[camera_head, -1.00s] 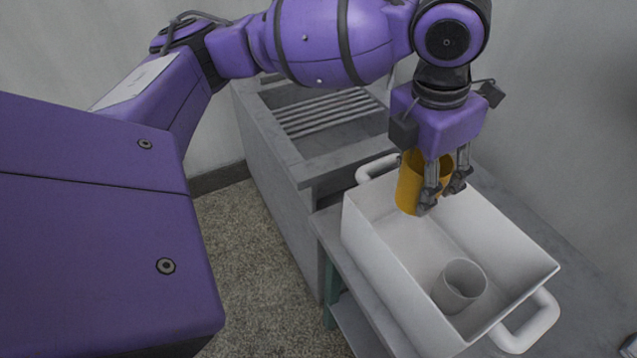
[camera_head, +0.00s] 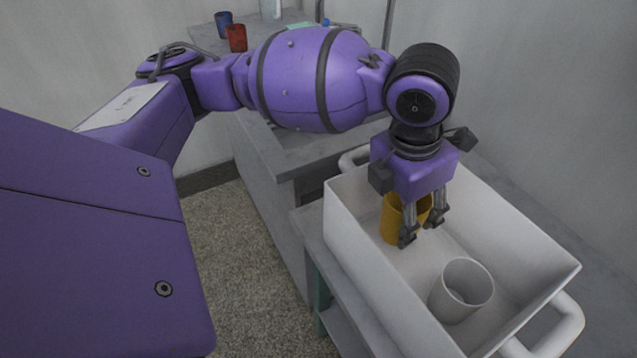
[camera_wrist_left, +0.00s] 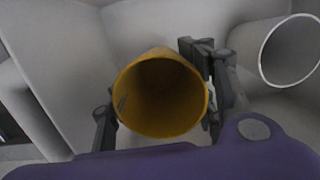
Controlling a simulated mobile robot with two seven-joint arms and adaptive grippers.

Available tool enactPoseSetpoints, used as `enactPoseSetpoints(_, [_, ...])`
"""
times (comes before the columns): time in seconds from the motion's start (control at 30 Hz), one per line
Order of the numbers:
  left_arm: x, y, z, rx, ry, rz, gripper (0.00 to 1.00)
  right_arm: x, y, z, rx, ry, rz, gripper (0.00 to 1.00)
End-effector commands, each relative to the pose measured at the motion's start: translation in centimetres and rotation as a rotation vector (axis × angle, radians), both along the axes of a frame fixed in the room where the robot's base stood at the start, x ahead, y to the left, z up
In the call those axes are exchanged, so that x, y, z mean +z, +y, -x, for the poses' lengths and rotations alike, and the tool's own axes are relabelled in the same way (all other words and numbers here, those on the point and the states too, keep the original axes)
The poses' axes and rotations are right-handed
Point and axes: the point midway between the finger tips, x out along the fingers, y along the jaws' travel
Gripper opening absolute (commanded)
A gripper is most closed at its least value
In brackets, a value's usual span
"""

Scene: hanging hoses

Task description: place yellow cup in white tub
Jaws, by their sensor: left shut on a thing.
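The yellow cup (camera_head: 392,219) is upright in my left gripper (camera_head: 422,238), inside the far part of the white tub (camera_head: 350,243). The gripper is shut on it, with its fingers pointing down. In the left wrist view I look into the open mouth of the yellow cup (camera_wrist_left: 160,95), between the two fingers of the left gripper (camera_wrist_left: 165,100). Whether the cup's base touches the tub floor is hidden. My right gripper is not in view.
A white cup (camera_head: 462,290) stands in the near part of the tub; it also shows in the left wrist view (camera_wrist_left: 288,50). A blue cup (camera_head: 223,24) and a red cup (camera_head: 237,38) stand on the far counter. Tub handles stick out at both ends.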

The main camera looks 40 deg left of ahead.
Motion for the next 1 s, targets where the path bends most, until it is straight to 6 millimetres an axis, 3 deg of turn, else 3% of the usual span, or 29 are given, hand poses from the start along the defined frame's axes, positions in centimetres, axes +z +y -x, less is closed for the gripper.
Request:
enactPoseSetpoints(0.33, [-4.0, 0.0, 0.0, 0.001, 0.001, 0.000, 0.26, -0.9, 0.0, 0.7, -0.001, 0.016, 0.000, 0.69])
enactPoseSetpoints(0.67, [-4.1, 0.0, 0.0, 0.000, -0.002, 0.000, 0.26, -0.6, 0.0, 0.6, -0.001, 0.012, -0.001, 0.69])
enactPoseSetpoints(0.7, [-4.1, 0.0, -0.1, 0.000, -0.002, 0.001, 0.51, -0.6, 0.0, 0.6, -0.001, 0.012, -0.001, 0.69])
enactPoseSetpoints(0.83, [-4.1, 0.0, -0.1, 0.000, -0.003, 0.000, 0.68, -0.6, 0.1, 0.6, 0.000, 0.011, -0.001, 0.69])
enactPoseSetpoints(1.0, [-4.1, 0.0, -0.1, 0.000, -0.003, 0.000, 0.70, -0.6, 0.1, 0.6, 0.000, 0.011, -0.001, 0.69])
